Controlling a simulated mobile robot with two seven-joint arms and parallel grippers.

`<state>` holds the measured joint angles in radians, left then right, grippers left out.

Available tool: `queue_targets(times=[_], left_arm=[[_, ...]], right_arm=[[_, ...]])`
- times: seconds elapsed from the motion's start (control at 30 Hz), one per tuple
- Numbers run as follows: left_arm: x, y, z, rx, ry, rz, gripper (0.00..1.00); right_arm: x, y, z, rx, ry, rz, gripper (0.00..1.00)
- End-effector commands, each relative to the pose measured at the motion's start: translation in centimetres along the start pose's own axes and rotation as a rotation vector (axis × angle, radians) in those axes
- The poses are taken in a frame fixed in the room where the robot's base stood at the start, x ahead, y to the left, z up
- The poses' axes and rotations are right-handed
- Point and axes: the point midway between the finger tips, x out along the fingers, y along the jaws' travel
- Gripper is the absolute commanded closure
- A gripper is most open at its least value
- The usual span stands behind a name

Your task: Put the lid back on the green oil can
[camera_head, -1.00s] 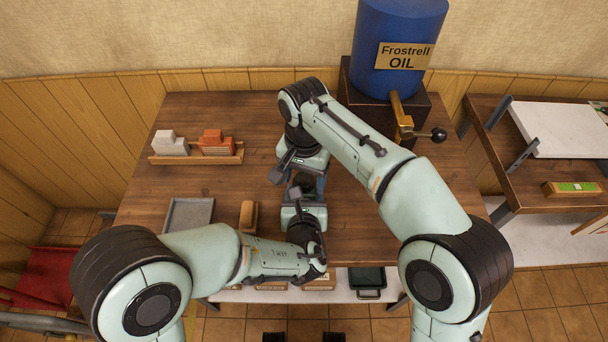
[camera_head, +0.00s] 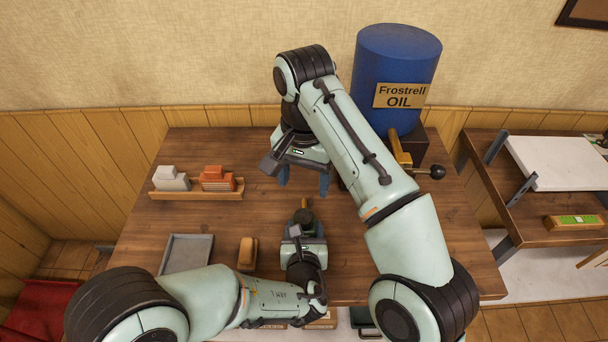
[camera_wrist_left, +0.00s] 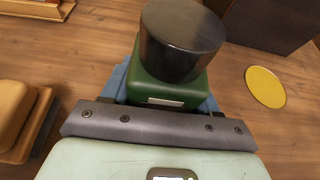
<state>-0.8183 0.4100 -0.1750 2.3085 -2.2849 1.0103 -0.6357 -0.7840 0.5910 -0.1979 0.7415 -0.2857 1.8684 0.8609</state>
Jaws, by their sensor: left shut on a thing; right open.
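The green oil can (camera_wrist_left: 165,88) stands on the table between the blue fingers of my left gripper (camera_wrist_left: 163,94), which is shut on it. A dark, round lid (camera_wrist_left: 180,45) sits on top of the can and looks level; whether it is fully seated I cannot tell. In the head view the can's dark top (camera_head: 303,216) shows just beyond my left gripper (camera_head: 303,235). My right gripper (camera_head: 303,181) is open and empty, with its blue fingers pointing down, apart from the can and farther back.
A blue oil drum (camera_head: 395,65) with a brass tap stands at the back right. A grey tray (camera_head: 187,253) and a brown-topped brush or block (camera_head: 247,253) lie left of the can. A yellow disc (camera_wrist_left: 265,87) lies right of the can.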

Motion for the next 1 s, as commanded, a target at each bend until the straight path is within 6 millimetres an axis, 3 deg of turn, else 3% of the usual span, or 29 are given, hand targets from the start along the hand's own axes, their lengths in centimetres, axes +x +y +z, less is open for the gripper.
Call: queue_targets(times=[0.37, 0.4, 0.47, 0.8, 1.0], left_arm=[[0.0, 0.0, 0.1, -0.001, -0.002, 0.0, 1.0], [0.0, 0.0, 0.1, -0.001, -0.002, 0.0, 0.28], [0.0, 0.0, 0.1, -0.001, -0.002, 0.0, 0.11], [-0.3, 0.0, 0.0, -0.001, -0.001, -0.001, 0.11], [-3.1, -0.1, 0.1, -0.001, -0.003, -0.004, 0.11]], right_arm=[[-0.3, 0.0, 0.0, 0.0, 0.0, 0.0, 0.28], [-0.3, 0.0, 0.0, 0.0, 0.0, 0.0, 0.28], [-0.3, 0.0, 0.0, 0.0, 0.0, 0.0, 0.28], [-0.3, 0.0, 0.0, 0.0, 0.0, -0.001, 0.28], [-0.2, 0.0, 0.0, 0.0, 0.0, 0.0, 0.28]])
